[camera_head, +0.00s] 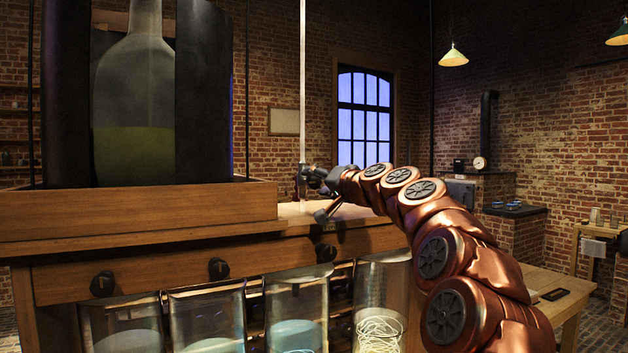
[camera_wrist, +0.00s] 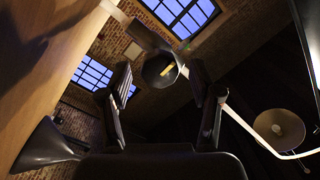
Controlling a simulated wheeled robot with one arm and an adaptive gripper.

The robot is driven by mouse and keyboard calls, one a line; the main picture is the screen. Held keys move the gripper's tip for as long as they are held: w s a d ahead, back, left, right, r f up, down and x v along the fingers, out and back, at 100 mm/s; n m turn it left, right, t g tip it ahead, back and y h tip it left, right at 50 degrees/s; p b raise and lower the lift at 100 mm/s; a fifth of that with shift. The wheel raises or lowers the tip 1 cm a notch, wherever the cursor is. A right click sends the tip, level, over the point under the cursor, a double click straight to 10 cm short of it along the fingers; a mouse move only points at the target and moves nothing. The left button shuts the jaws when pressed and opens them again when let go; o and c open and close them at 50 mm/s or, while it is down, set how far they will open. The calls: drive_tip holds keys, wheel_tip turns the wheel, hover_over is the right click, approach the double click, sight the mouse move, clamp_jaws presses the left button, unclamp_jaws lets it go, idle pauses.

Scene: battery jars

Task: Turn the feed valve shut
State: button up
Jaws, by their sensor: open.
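The feed valve appears to be the dark round knob with a yellow mark in the wrist view (camera_wrist: 160,68), joined to a grey body on a pale pipe. In the head view a small fitting (camera_head: 302,176) sits low on a pale vertical pipe (camera_head: 302,90); my gripper partly covers it. My gripper (camera_head: 316,188) reaches it from the right, above the wooden bench. In the wrist view my gripper (camera_wrist: 160,76) is open, one finger on each side of the knob. Gaps show between knob and fingers; I see no contact.
A large bottle of yellow-green liquid (camera_head: 135,110) stands in a wooden tray (camera_head: 140,210) at left. Several glass jars (camera_head: 295,310) stand below black knobs (camera_head: 218,268) on the bench front. A dark flared shape (camera_wrist: 45,145) lies left of my fingers.

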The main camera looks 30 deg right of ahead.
drive_tip(key=shift+w, duration=1.1)
drive_tip(key=c, duration=1.2)
drive_tip(key=shift+o, duration=0.2)
